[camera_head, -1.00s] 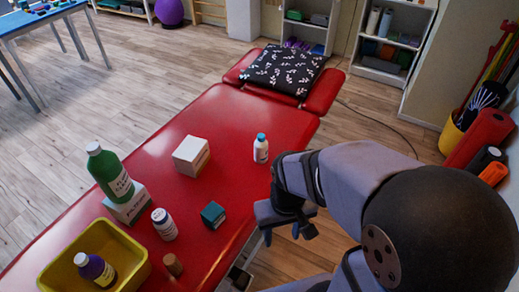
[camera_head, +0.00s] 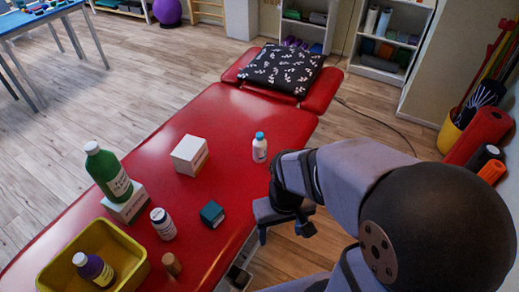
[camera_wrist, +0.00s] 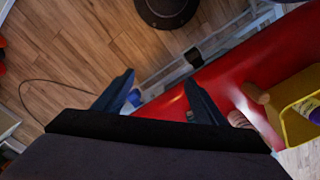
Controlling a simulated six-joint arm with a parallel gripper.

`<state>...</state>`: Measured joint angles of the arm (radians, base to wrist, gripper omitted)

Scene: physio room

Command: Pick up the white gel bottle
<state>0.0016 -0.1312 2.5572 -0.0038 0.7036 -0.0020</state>
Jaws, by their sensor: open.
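A small white bottle with a blue cap (camera_head: 260,148) stands upright on the red treatment table (camera_head: 235,110), near its right edge. My gripper (camera_head: 284,228) is open and empty beyond the table's right edge, apart from both bottles. In the wrist view its two fingers (camera_wrist: 158,84) are spread, with a blue cap (camera_wrist: 134,97) showing between them in the picture, mostly hidden below.
A white box (camera_head: 190,155), a teal box (camera_head: 212,214), a brown cylinder (camera_head: 171,264) and a large green bottle (camera_head: 108,172) on a white box stand on the table. A yellow bin (camera_head: 60,270) holds a purple bottle (camera_head: 93,269). The table between the blue-capped bottle and the pillow (camera_head: 284,70) is clear.

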